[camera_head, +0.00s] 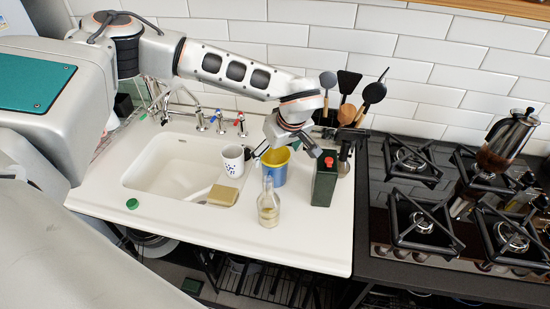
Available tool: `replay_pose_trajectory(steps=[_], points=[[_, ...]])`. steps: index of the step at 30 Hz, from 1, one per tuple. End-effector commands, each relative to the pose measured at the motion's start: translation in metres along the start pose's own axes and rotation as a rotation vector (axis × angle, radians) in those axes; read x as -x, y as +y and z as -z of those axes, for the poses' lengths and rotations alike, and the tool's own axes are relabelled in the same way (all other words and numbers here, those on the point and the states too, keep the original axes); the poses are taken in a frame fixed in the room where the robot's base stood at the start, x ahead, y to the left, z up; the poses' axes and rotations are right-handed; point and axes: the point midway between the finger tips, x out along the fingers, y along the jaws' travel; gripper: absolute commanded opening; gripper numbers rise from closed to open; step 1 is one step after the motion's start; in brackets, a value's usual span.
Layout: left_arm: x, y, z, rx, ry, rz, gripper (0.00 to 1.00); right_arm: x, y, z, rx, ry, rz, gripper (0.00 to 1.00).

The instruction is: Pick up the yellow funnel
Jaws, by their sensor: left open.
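The yellow funnel (275,157) appears as a yellow, open shape at the top of a blue cup (273,176) on the white counter. I cannot tell how deep it sits in the cup. My left gripper (287,151) is over the cup, its fingers pointing down and spread apart. One finger is at the funnel's left and the other at its right, near the dark green can. The gripper hides part of the funnel's far rim. I cannot tell whether a finger touches it. My right gripper is not in view.
A glass bottle (268,206) stands in front of the cup. A dark green can (325,180) with a red cap is close at right. A white mug (232,160) and a sponge (222,195) are at left, by the sink (155,165). Utensils stand behind; the hob is right.

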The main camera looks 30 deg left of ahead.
Motion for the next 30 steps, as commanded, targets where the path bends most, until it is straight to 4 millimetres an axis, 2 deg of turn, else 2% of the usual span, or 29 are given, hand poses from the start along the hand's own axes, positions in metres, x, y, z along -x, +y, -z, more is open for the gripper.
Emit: replay_pose_trajectory(steps=[3,6,14,15,18,19,30], points=[[-0.018,0.000,-0.001,0.000,-0.002,0.002,0.80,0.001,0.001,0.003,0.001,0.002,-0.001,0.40],[-0.026,0.001,-0.001,0.000,-0.001,0.001,0.80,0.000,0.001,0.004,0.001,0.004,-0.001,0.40],[-0.029,0.001,0.000,0.000,0.000,0.000,0.80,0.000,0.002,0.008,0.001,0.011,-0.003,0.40],[-0.029,0.001,0.000,0.000,0.000,0.000,0.75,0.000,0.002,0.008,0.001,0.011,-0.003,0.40],[-0.029,0.001,0.000,0.000,0.000,0.000,0.49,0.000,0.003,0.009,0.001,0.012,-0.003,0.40],[-0.029,0.001,0.000,0.000,0.000,0.000,0.44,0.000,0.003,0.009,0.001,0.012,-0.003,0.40],[-0.028,0.001,0.000,0.000,0.000,0.000,0.44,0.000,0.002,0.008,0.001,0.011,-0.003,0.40]])
